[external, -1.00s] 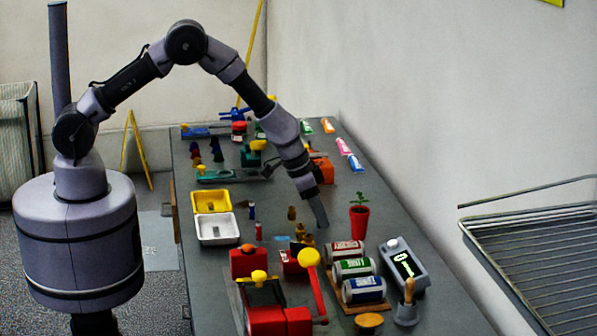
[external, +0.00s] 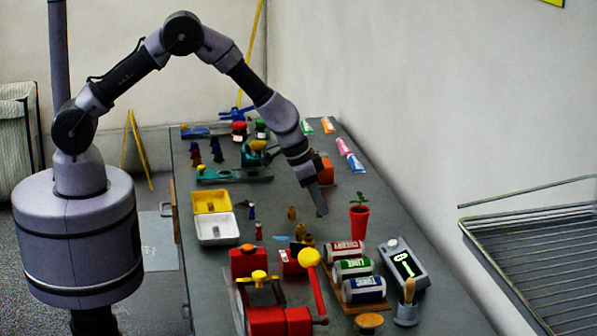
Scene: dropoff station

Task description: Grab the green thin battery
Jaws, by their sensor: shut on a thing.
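My gripper (external: 320,207) is above the middle of the grey table (external: 225,290), left of the red pot with a green plant (external: 359,218). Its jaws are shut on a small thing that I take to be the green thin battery. The battery itself is too small and hidden to make out. Small upright cells stand to the left of the gripper: a gold one (external: 292,213), a blue one (external: 252,212) and a red one (external: 258,231).
Yellow (external: 211,194) and white (external: 231,235) trays stand at the left edge. Labelled cans (external: 358,267), a grey device (external: 404,264) and a red machine (external: 265,320) fill the front. A wire rack (external: 530,245) is at the right.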

